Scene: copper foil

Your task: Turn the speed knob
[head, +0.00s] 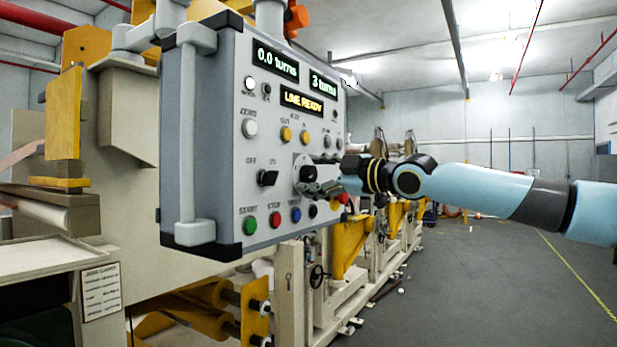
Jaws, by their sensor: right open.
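A grey control box (213,120) hangs at the centre left in the head view, its face turned to the right. The speed knob (307,173) is a dark round knob on a pale round plate, at the right of the lower middle row. My right gripper (318,184) reaches in from the right along the box face. Its fingers are open and lie close at the knob's right side. I cannot tell whether they touch it or stand around it. Parts of the panel right of the knob are hidden behind the gripper. My left gripper is not in view.
The displays (302,103) read "0.0 turns", "3 turns" and "LINE READY". A black OFF selector (268,178) is left of the knob. Green START (250,225), red STOP (275,220) and blue (296,215) buttons sit close below. Open floor (480,285) lies at the right.

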